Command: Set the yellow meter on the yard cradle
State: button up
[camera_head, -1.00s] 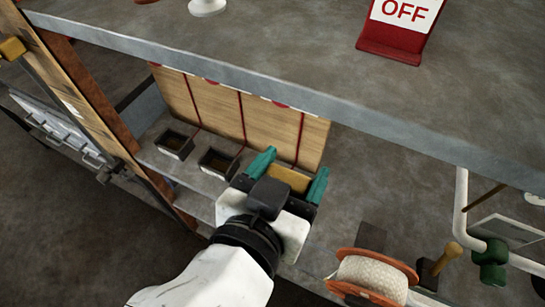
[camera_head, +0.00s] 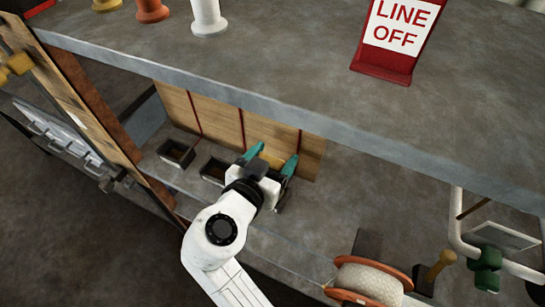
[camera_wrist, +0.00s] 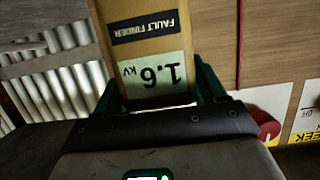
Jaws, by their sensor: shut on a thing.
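My gripper (camera_head: 270,165) has green fingers and is shut on the yellow meter (camera_head: 271,157), over the lower shelf near the wooden back board. In the wrist view the meter (camera_wrist: 158,62) sits between the fingers, with a "FAULT FINDER" label and a "1.6 kV" display, both upside down. Two dark open-topped holders, one further left (camera_head: 176,153) and one close to my gripper (camera_head: 213,171), stand on the lower shelf. I cannot tell whether either is the yard cradle. My gripper and wrist hide the shelf beneath them.
The upper shelf (camera_head: 300,75) overhangs the bay, with a red "LINE OFF" sign (camera_head: 398,35) and a white post (camera_head: 208,18) on it. A rope reel (camera_head: 368,282) and green valve (camera_head: 487,268) stand right. Lower shelf right of my gripper (camera_head: 345,195) is bare.

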jog(key=shift+f, duration=0.65)
jog(key=o, duration=1.7)
jog(key=shift+c, duration=0.2)
jog(key=shift+r, duration=0.2)
jog(key=shift+s+a, duration=0.1)
jog(key=shift+s, duration=0.15)
jog(key=b+v, duration=0.2)
jog(key=v, duration=0.9)
jog(key=shift+s+r, duration=0.25)
jog(key=shift+s+a, duration=0.1)
